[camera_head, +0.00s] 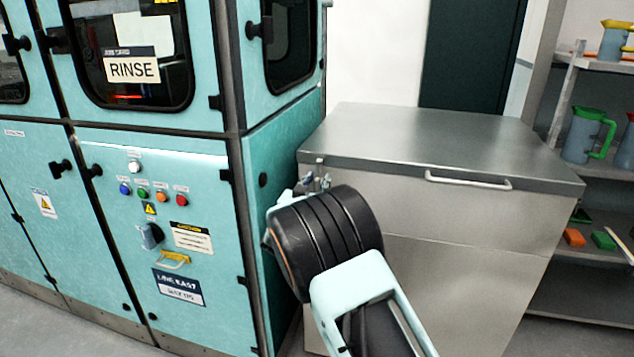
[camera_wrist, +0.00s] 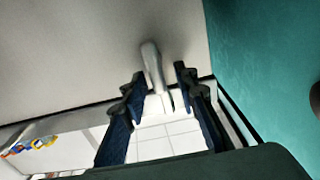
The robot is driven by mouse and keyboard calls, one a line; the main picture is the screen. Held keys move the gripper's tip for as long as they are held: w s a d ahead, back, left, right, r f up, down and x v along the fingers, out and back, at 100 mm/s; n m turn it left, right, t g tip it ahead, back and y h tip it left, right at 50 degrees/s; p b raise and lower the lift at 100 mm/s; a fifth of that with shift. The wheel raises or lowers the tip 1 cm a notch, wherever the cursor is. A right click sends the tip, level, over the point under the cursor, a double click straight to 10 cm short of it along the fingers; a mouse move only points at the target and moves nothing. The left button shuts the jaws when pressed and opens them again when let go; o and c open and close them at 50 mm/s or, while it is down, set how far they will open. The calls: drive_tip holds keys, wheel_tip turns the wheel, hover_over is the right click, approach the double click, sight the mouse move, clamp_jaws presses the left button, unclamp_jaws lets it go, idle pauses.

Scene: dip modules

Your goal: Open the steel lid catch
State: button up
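A steel chest (camera_head: 470,265) with a flat steel lid (camera_head: 430,135) stands right of the teal machine. The lid catch is a small metal lever at the lid's front left corner. In the wrist view the catch lever (camera_wrist: 152,64) points in between the two dark fingers. My gripper (camera_wrist: 158,84) is open around the lever's end, with a gap visible on both sides; I cannot tell if either finger touches it. In the head view my gripper (camera_head: 318,183) is at that corner, and my black wrist hides most of the fingers and the catch.
The teal machine (camera_head: 275,160) stands close on the left of the chest, leaving a narrow gap. A bar handle (camera_head: 468,181) runs along the lid's front edge. Shelves at the right hold jugs (camera_head: 582,135) and small blocks (camera_head: 573,237). The lid top is bare.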

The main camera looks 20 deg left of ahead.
drive_tip(key=shift+c, duration=0.7)
clamp_jaws()
